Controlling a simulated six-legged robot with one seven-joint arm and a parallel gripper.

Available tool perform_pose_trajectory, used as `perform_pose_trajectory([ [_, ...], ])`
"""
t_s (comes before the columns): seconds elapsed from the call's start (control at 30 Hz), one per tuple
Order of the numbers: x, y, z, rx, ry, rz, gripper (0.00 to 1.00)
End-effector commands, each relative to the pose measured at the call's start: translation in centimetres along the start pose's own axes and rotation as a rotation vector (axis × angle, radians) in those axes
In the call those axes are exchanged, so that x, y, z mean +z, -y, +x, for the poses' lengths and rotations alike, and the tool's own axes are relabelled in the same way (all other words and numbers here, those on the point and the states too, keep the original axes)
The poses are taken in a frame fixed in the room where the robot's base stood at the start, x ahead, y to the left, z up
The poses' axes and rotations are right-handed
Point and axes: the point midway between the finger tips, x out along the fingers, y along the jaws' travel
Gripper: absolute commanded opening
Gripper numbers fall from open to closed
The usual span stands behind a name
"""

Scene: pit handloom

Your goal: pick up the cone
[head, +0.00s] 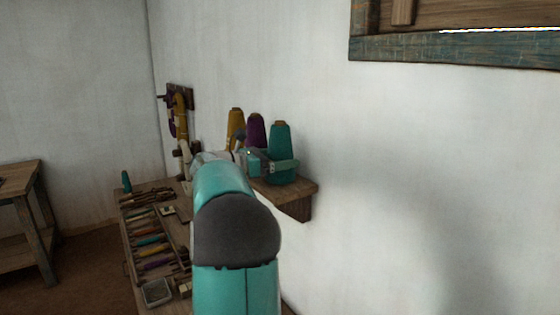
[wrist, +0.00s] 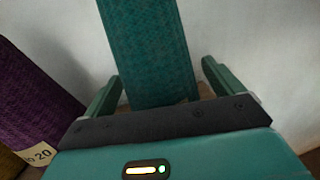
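Three yarn cones stand in a row on the wall shelf (head: 306,188): mustard (head: 236,122), purple (head: 256,128) and teal (head: 281,137). My gripper (head: 274,160) is at the teal cone, with one finger across its lower front in the head view. In the wrist view, the teal cone (wrist: 148,48) stands between the two fingers of my gripper (wrist: 162,78). A gap shows at the right finger; the left finger looks very near the cone, and I cannot tell if it touches. The fingers are open. The cone's lower part is hidden by the gripper body.
The purple cone (wrist: 32,88), with a paper label, is close left of my left finger. A workbench (head: 127,208) with several tools and a small teal cone (head: 126,181) stands below. Wall hooks hold hanks (head: 180,115). A wooden window frame (head: 450,46) is at upper right.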

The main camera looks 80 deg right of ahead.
Motion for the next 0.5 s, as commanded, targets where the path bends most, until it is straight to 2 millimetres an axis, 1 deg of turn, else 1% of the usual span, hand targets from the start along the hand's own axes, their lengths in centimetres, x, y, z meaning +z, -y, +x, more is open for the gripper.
perform_pose_trajectory([
  [0.03, -0.01, 0.01, 0.01, 0.000, 0.000, 0.000, 0.85],
  [0.17, -0.02, 0.01, 0.00, -0.001, 0.000, 0.000, 0.59],
  [0.2, -0.03, 0.01, 0.00, -0.001, 0.000, 0.000, 0.52],
  [0.27, -0.03, 0.01, -0.01, -0.001, 0.000, 0.000, 0.40],
  [0.5, 0.11, 0.01, -0.03, -0.001, 0.000, 0.001, 0.39],
])
